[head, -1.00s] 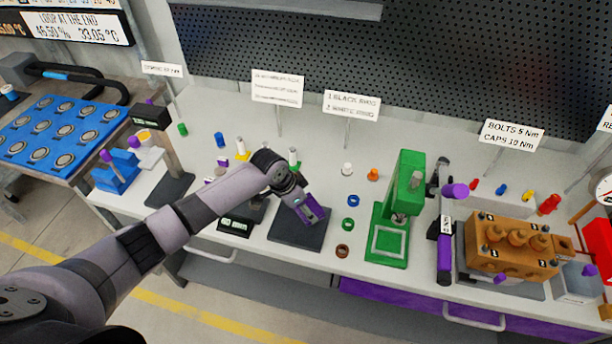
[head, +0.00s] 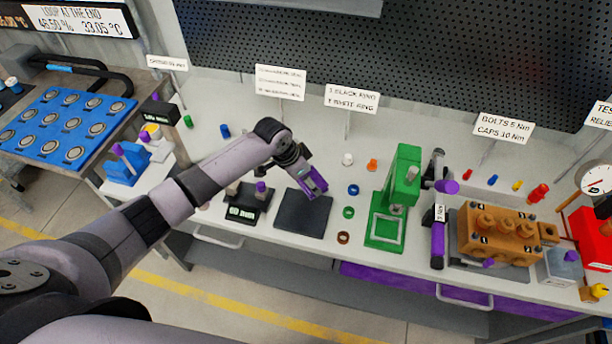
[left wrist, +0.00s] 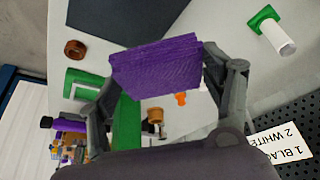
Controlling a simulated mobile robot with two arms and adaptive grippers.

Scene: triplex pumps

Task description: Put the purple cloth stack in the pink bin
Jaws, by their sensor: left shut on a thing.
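My left gripper (head: 313,182) is shut on the purple cloth stack (left wrist: 157,67), a flat ribbed purple block. In the left wrist view, the gripper's two fingers (left wrist: 160,72) clasp it at its left and right ends. In the head view, the stack (head: 318,181) is held near the dark square pad (head: 303,213), over its upper right part, apparently raised above it. The pink bin is not in view. My right gripper is not in view.
A green press (head: 400,200) stands right of the pad, with small rings (head: 349,212) between them. A dark scale (head: 243,214) is left of the pad. Sign posts (head: 280,83) stand behind, before a perforated board. An orange pump block (head: 500,235) is at the right.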

